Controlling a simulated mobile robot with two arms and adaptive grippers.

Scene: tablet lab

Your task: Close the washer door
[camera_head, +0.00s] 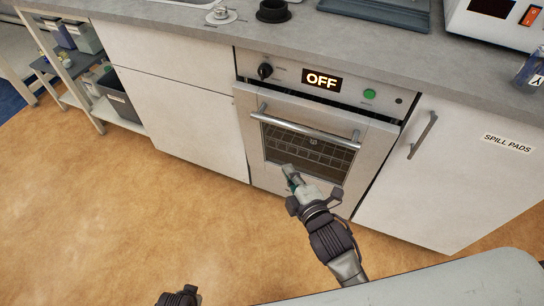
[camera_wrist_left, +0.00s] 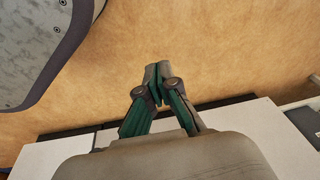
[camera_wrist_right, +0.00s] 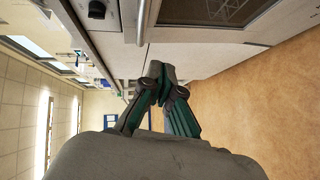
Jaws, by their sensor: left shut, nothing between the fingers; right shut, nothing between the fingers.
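The washer (camera_head: 322,82) is built in under the counter, with an "OFF" display, a dark knob and a green button on its panel. Its door (camera_head: 254,150) has a bar handle (camera_head: 305,130) and a dark window with a rack behind it. Dark gaps show by the door's top and right edges; I cannot tell if it is fully shut. My right gripper (camera_head: 290,171) is shut and empty, in front of the lower window; whether it touches is unclear. It also shows in the right wrist view (camera_wrist_right: 158,82). My left gripper (camera_wrist_left: 157,82) is shut and empty above the floor.
A white cabinet (camera_head: 440,175) labelled "SPILL PADS" adjoins the washer on the right, and white drawers (camera_head: 180,115) on the left. An open shelf (camera_head: 110,100) stands further left. The floor (camera_head: 110,215) in front is clear. A grey surface (camera_head: 460,285) lies at bottom right.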

